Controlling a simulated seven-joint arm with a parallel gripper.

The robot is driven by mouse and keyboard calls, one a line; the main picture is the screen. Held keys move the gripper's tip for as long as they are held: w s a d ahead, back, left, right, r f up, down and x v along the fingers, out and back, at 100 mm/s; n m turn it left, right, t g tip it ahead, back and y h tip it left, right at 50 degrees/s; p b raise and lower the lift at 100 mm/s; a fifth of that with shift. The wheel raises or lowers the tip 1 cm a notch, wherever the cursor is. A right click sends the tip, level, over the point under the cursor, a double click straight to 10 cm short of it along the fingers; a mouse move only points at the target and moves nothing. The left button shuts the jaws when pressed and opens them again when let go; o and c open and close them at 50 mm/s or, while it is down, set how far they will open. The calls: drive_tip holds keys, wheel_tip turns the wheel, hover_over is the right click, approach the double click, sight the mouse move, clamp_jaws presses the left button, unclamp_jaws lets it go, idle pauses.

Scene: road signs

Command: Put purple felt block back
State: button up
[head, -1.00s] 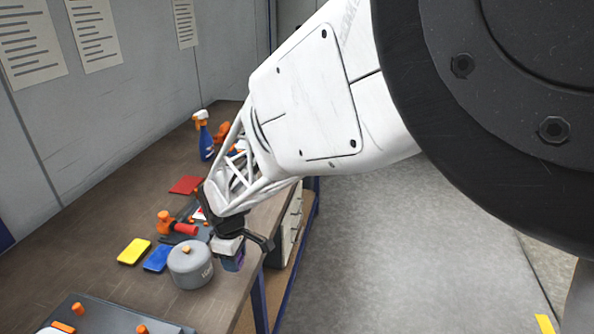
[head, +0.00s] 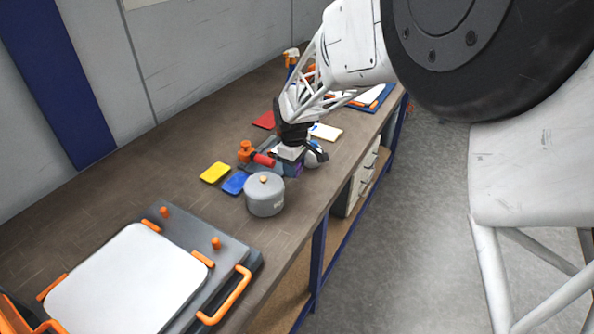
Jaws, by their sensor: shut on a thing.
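My gripper (head: 292,153) is above the workbench (head: 110,190), just behind and right of a grey lidded pot (head: 265,195). It is shut on a small block with a grey top and a dark purple side, the purple felt block (head: 292,168). The fingers partly hide the block. I cannot tell whether the block touches the bench.
Beside the pot lie a blue pad (head: 235,183), a yellow pad (head: 215,172) and an orange-and-red tool (head: 247,152). A red pad (head: 264,120) lies farther back. A white plate on a dark orange-handled base (head: 225,275) fills the bench front. Bare bench lies left of the pads.

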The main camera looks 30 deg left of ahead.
drive_tip(key=shift+w+a, duration=0.3)
drive_tip(key=shift+a, duration=0.05)
drive_tip(key=shift+f, duration=0.1)
drive_tip(key=shift+f, duration=1.7)
drive_tip(key=shift+f, duration=0.1)
drive_tip(key=o, duration=0.8)
drive_tip(key=shift+o, duration=0.2)
wheel_tip(320, 180, up, 12)
drive_tip(key=shift+r, duration=0.1)
